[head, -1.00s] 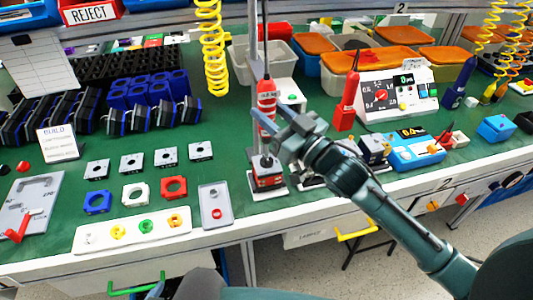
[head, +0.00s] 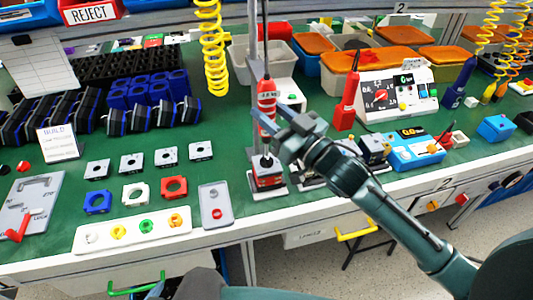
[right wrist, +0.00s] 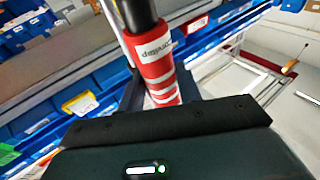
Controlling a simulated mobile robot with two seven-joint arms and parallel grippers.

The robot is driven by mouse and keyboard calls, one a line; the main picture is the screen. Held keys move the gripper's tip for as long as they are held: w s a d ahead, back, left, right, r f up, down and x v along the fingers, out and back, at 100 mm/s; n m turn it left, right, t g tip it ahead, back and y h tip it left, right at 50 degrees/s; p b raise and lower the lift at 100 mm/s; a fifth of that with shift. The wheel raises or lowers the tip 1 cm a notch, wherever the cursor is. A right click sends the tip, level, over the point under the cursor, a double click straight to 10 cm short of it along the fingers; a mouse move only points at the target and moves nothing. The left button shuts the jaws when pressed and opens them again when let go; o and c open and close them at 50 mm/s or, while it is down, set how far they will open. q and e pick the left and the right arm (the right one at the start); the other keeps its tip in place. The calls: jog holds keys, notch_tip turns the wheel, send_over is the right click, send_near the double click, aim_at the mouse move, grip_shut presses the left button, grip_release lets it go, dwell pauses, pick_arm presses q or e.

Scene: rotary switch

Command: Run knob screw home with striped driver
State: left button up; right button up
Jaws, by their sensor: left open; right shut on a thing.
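The striped driver (head: 266,92), red with white bands, stands upright below a cable in the head view. My right gripper (head: 283,137) is shut on it from the right, and hides part of its lower body. The driver's red and white body fills the centre of the right wrist view (right wrist: 152,68). Directly below the driver's tip is a switch (head: 267,172) with a dark top and red parts, on a white base. The knob screw is too small to make out, and I cannot tell whether the tip touches it. My left gripper is not in view.
A grey plate with a red mark (head: 215,206) lies to the left of the switch. A white tray of coloured parts (head: 90,242) is at the front edge. A second red driver (head: 347,100) hangs at right, near a blue meter (head: 414,150).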

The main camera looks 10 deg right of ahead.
aim_at(274, 99)
pick_arm(q)
jog(key=shift+s+f+g, duration=0.4)
jog(key=shift+s+f, duration=0.15)
jog(key=shift+s, duration=0.1)
pick_arm(e)
jog(key=shift+f, duration=0.2)
jog(key=shift+r+p, duration=2.15)
jog(key=shift+r, duration=0.1)
pick_arm(q)
notch_tip(274, 99, up, 4)
jog(key=shift+d+r, duration=0.1)
jog(key=shift+r, duration=0.05)
jog(key=shift+w, duration=0.1)
jog(key=shift+w+r, duration=0.1)
jog(key=shift+r, duration=0.05)
pick_arm(e)
jog(key=o, duration=1)
jog(key=shift+f, duration=0.1)
jog(key=shift+o, duration=0.2)
jog(key=shift+v, duration=1.95)
pick_arm(q)
jog(key=shift+w+r+p, duration=0.1)
jog(key=shift+r+p, duration=0.25)
jog(key=shift+r, duration=0.1)
pick_arm(e)
jog(key=shift+v, duration=1.55)
